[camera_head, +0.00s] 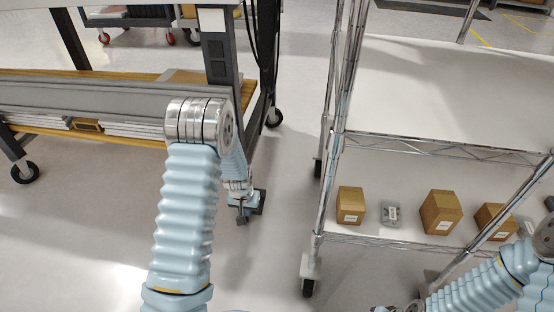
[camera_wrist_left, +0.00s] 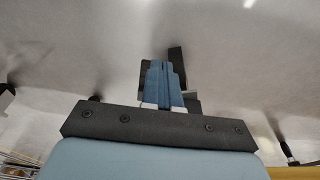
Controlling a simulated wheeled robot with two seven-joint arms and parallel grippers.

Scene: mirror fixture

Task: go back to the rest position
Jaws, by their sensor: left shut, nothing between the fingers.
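My left arm comes up from the bottom in the head view and bends at a silver joint. Its gripper (camera_head: 246,210) hangs low over the open floor, between the workbench and the wire shelf, clear of both. It is shut and empty. In the left wrist view its closed fingers (camera_wrist_left: 163,85) show as blue and dark pieces together, with bare floor beyond. My right arm reaches in from the lower right, in front of the shelf. Its hand end is cut off at the bottom edge, so the jaw state is hidden.
A workbench on casters (camera_head: 120,98) stands at the left. A wire shelf (camera_head: 440,90) stands at the right; its top deck is bare. Its lower deck holds several brown boxes, including one box (camera_head: 350,205), and a small grey item (camera_head: 391,213). Bare floor (camera_head: 275,180) lies between them.

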